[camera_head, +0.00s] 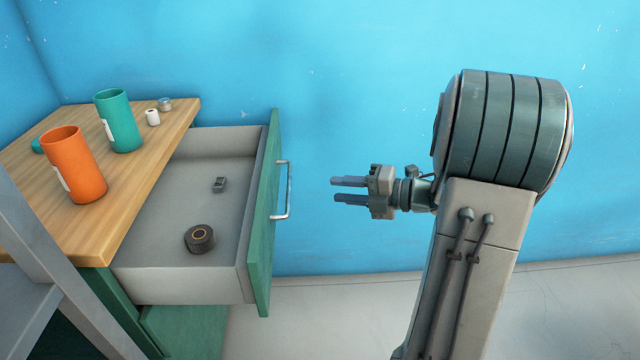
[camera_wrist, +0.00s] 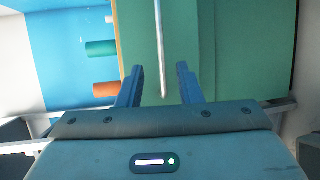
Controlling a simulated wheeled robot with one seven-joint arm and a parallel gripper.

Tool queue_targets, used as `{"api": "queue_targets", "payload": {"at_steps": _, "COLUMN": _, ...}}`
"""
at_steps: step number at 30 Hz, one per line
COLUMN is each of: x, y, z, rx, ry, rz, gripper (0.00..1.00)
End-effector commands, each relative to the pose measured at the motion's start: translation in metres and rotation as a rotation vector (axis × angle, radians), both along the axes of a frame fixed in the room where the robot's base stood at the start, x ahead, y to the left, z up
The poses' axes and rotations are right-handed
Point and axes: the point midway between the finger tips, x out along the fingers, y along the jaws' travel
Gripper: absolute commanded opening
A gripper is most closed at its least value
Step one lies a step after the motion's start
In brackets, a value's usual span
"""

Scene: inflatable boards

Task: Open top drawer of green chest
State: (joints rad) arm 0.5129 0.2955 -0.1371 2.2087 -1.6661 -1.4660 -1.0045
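The green chest (camera_head: 188,328) stands at the left with a wooden top. Its top drawer (camera_head: 178,289) is pulled well out, and its grey inside shows. The green drawer front carries a metal bar handle (camera_head: 288,190). My gripper (camera_head: 338,190) is to the right of the handle, apart from it, with its two fingers pointing left towards it. In the wrist view the fingers (camera_wrist: 158,84) are spread with a gap and nothing is between them. The handle (camera_wrist: 160,45) shows there as an upright pale bar ahead of the fingers.
A black roll (camera_head: 199,239) and a small dark object (camera_head: 219,184) lie in the drawer. An orange cup (camera_head: 76,165), a teal cup (camera_head: 119,122) and small items stand on the wooden top (camera_head: 150,175). A grey frame (camera_head: 50,255) is at lower left. A blue wall is behind.

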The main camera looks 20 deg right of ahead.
Motion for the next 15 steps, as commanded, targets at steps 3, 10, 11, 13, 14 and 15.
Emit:
{"api": "queue_targets", "payload": {"at_steps": 3, "x": -0.010, "y": -0.015, "z": 0.004, "rx": -0.001, "ry": 0.000, "rz": -0.003, "gripper": 0.32}}
{"api": "queue_targets", "payload": {"at_steps": 10, "x": -0.017, "y": -0.023, "z": 0.005, "rx": -0.001, "ry": -0.001, "rz": 0.000, "gripper": 0.32}}
{"api": "queue_targets", "payload": {"at_steps": 11, "x": -0.017, "y": -0.023, "z": 0.005, "rx": -0.001, "ry": -0.001, "rz": 0.000, "gripper": 0.32}}
{"api": "queue_targets", "payload": {"at_steps": 13, "x": -0.017, "y": -0.023, "z": 0.005, "rx": -0.001, "ry": -0.001, "rz": 0.000, "gripper": 0.32}}
{"api": "queue_targets", "payload": {"at_steps": 14, "x": -0.017, "y": -0.023, "z": 0.005, "rx": -0.001, "ry": -0.001, "rz": 0.000, "gripper": 0.32}}
{"api": "queue_targets", "payload": {"at_steps": 15, "x": -0.017, "y": -0.023, "z": 0.005, "rx": -0.001, "ry": -0.001, "rz": 0.000, "gripper": 0.32}}
